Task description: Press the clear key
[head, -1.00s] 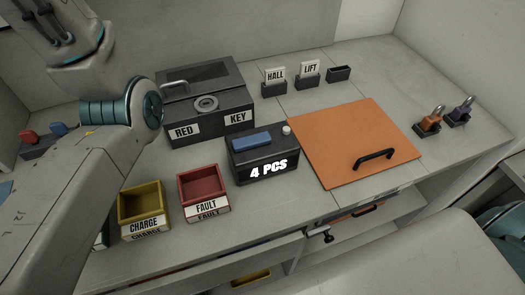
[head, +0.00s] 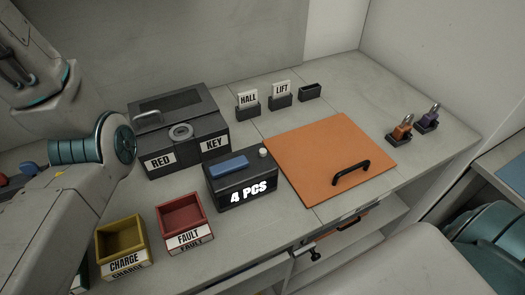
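A black counter box (head: 240,195) stands on the grey worktop, its lit front display reading "4 PCS". On its top are a blue bar (head: 229,167) and a small round white button (head: 263,152) near the right rear corner. No label shows which of them is the clear key. Nothing touches the box. My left arm fills the left side of the view, but its gripper does not show. My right arm shows only in part at the lower right, without its gripper.
Behind the box is a dark case labelled RED KEY (head: 182,132). Left of it are the yellow CHARGE bin (head: 121,240) and red FAULT bin (head: 183,214). An orange panel (head: 300,165) with a black handle lies to the right. HALL (head: 248,101) and LIFT (head: 281,91) tags and padlocks (head: 402,131) stand farther back.

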